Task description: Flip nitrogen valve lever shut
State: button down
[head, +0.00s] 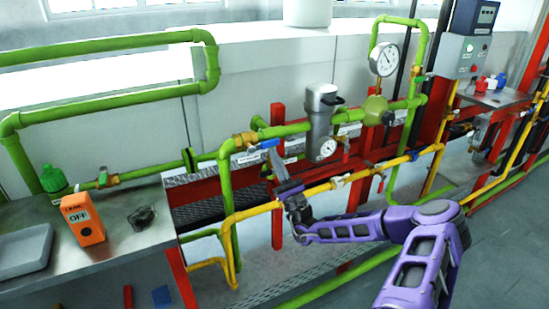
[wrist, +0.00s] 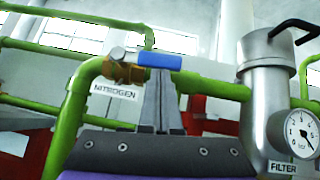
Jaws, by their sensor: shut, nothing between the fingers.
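The nitrogen valve has a brass body (wrist: 123,72) on a green pipe, with a white NITROGEN label (wrist: 113,91) below it. Its blue lever (wrist: 160,61) points right, roughly along the pipe. In the head view, the lever (head: 270,143) sits right of the brass valve body (head: 246,140). My gripper (head: 273,157) is shut and empty, with its fingers pointing up just below the lever. In the wrist view, the fingertips (wrist: 160,78) reach the lever's lower edge; I cannot tell whether they touch it.
A metal filter housing (wrist: 262,95) with a gauge (wrist: 301,133) stands close on the right. Yellow pipe (head: 255,210) and red frame posts (head: 277,225) surround my arm.

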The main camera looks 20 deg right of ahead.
aim_at(278, 142)
jog(key=r+n+g+y+p, duration=0.1)
jog(key=n+y, duration=0.1)
jog(key=n+g+y+p, duration=0.1)
jog(key=n+y, duration=0.1)
jog(key=n, duration=0.1)
jog(key=r+n+g+y+p, duration=0.1)
jog(key=n+y, duration=0.1)
jog(key=shift+d+r+n+y, duration=0.35)
jog(key=shift+n+y, duration=0.05)
notch_tip(278, 142, up, 2)
jog(key=n+g+y+p, duration=0.1)
jog(key=n+g, duration=0.1)
jog(key=n, duration=0.1)
jog(key=n+g+y+p, duration=0.1)
jog(key=n+g+y, duration=0.1)
jog(key=n, duration=0.1)
jog(key=r+n+g, duration=0.1)
jog(key=n+g, duration=0.1)
jog(key=a+r+n+g+p, duration=0.1)
jog(key=n+g, duration=0.1)
jog(key=n, duration=0.1)
jog(key=r+n+g, duration=0.1)
jog(key=n, duration=0.1)
jog(key=shift+a+r+n+g+p, duration=0.15)
jog(key=shift+a+n+g+p, duration=0.15)
jog(key=shift+n+g, duration=0.1)
jog(key=shift+d, duration=0.1)
